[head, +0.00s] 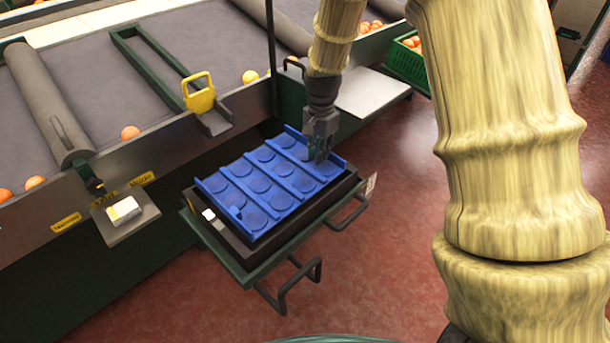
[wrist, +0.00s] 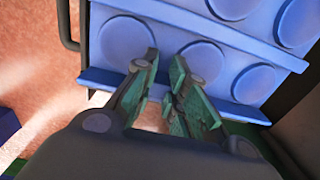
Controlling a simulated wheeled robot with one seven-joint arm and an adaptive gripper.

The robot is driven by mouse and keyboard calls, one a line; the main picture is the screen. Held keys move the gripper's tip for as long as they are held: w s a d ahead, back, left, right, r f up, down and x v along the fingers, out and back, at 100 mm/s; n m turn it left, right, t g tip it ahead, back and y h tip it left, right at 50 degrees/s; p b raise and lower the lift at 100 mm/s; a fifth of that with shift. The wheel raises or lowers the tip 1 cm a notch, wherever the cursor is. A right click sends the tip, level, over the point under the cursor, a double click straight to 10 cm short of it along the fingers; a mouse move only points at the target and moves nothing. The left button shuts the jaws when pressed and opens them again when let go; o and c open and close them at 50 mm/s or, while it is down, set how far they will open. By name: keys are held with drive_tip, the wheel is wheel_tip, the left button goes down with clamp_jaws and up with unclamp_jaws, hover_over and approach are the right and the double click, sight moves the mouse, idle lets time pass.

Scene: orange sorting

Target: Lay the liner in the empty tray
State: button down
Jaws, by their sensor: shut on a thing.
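The liner (head: 262,190) is a blue sheet with round hollows and raised ridges. It lies over the dark tray (head: 312,218), slightly askew to the rim; I cannot tell whether it rests on the tray floor or is held above it. My gripper (head: 320,153) is at the liner's right end, shut on its edge. In the wrist view the green fingertips (wrist: 165,72) meet at the raised edge of the liner (wrist: 125,42), between two hollows. The inside of the tray is mostly hidden under the liner.
The tray sits on a green stand (head: 247,277) with dark handles at the front. The sorting belt (head: 95,75) with loose oranges runs behind. A small shelf with a white box (head: 123,210) is at left. A green crate (head: 407,62) of oranges stands back right. Red floor is clear in front.

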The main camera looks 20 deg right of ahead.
wheel_tip(320, 180, down, 8)
drive_tip(key=shift+r, duration=0.3)
drive_tip(key=c, duration=1.5)
unclamp_jaws()
drive_tip(key=shift+o, duration=0.2)
wheel_tip(320, 180, up, 12)
